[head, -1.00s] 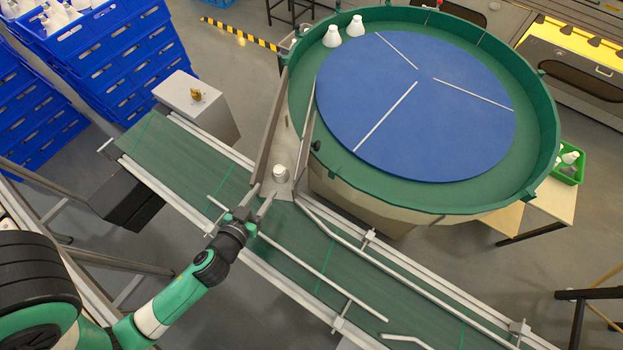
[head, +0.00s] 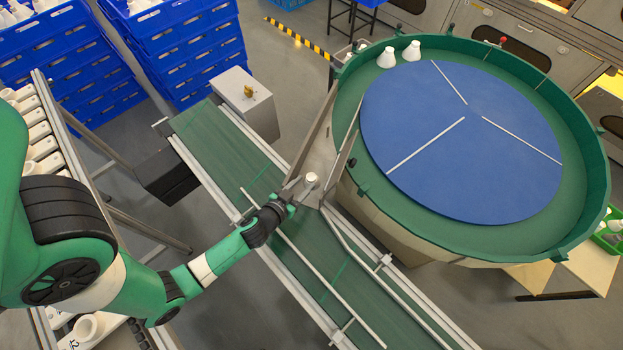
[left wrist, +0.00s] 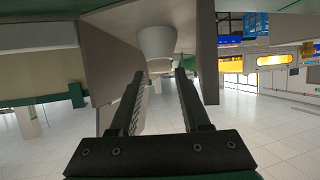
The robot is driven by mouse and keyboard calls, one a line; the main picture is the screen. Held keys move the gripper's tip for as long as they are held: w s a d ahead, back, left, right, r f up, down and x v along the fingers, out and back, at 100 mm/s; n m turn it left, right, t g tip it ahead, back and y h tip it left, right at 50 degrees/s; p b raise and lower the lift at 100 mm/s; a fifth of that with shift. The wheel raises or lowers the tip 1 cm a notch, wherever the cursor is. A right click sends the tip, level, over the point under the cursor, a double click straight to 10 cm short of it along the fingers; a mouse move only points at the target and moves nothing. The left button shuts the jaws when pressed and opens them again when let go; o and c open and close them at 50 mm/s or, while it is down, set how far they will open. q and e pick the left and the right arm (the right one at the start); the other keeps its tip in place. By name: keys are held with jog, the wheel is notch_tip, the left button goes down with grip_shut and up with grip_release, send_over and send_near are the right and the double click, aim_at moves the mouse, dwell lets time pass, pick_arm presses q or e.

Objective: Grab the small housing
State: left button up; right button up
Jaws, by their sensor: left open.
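The small housing (head: 312,179) is a white, cup-like piece at the lower end of the chute between the round table and the conveyor. My left gripper (head: 299,190) is open, just short of it on the conveyor side. In the left wrist view the housing (left wrist: 157,42) appears beyond the fingertips (left wrist: 160,75), roughly in line with the gap between them. The gap itself looks empty. Whether the tips touch the housing is unclear. My right gripper is not in view.
The chute's metal walls (head: 312,135) rise close to the housing. The green conveyor (head: 225,145) with guide rails runs beneath my left arm. Two more white housings (head: 386,58) stand on the round table's green rim (head: 590,190). Blue crates (head: 195,50) are stacked at the back left.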

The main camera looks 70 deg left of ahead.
pick_arm(q)
jog(key=x, duration=0.2)
jog(key=shift+w+a, duration=0.2)
jog(key=shift+w, duration=0.05)
grip_shut()
jog(key=shift+r, duration=0.45)
notch_tip(320, 180, up, 3)
jog(key=p, duration=0.2)
jog(key=shift+f+p, duration=0.15)
jog(key=shift+p, duration=0.15)
jog(key=s+d+r+p, duration=0.5)
jog(key=s+r+p, duration=0.2)
jog(key=s, duration=0.6)
notch_tip(320, 180, up, 2)
jog(key=shift+r, duration=0.25)
